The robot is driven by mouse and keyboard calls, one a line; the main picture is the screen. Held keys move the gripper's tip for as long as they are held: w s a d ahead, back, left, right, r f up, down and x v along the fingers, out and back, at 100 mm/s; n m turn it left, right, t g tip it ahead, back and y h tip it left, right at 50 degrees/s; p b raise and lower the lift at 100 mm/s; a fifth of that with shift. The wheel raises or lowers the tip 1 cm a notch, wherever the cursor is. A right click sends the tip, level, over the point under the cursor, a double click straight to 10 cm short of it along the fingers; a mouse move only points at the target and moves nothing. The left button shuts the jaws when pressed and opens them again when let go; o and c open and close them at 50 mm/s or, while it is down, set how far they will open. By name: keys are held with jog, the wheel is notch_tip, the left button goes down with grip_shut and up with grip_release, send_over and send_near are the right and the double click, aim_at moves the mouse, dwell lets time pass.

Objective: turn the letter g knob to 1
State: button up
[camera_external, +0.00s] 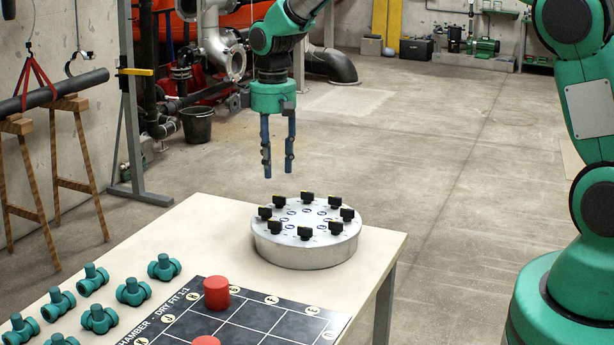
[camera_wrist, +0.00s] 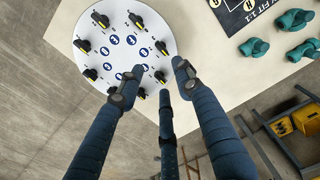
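A round silver drum (camera_external: 306,255) stands on the pale table, with a ring of several black knobs (camera_external: 347,213) around its top. Each knob has a yellow mark, and round blue labels lie inside the ring; they are too small for me to read, so I cannot tell which knob is letter g. The drum's white top (camera_wrist: 75,15) also shows in the wrist view, with knobs (camera_wrist: 99,20) and blue labels. My gripper (camera_external: 278,166) points down above the drum's back left side, apart from it. Its blue fingers (camera_wrist: 158,72) are spread and empty.
A black grid board (camera_external: 255,318) with red cylinders (camera_external: 216,293) lies nearer on the table (camera_external: 215,225). Several green pipe fittings (camera_external: 133,292) stand to its left. The table's right edge is close to the drum. Open floor lies beyond.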

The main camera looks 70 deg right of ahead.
aim_at(276, 227)
jog(key=shift+f, duration=0.1)
notch_tip(276, 227, down, 14)
jog(key=shift+r+b, duration=0.2)
jog(key=shift+b, duration=0.6)
grip_shut()
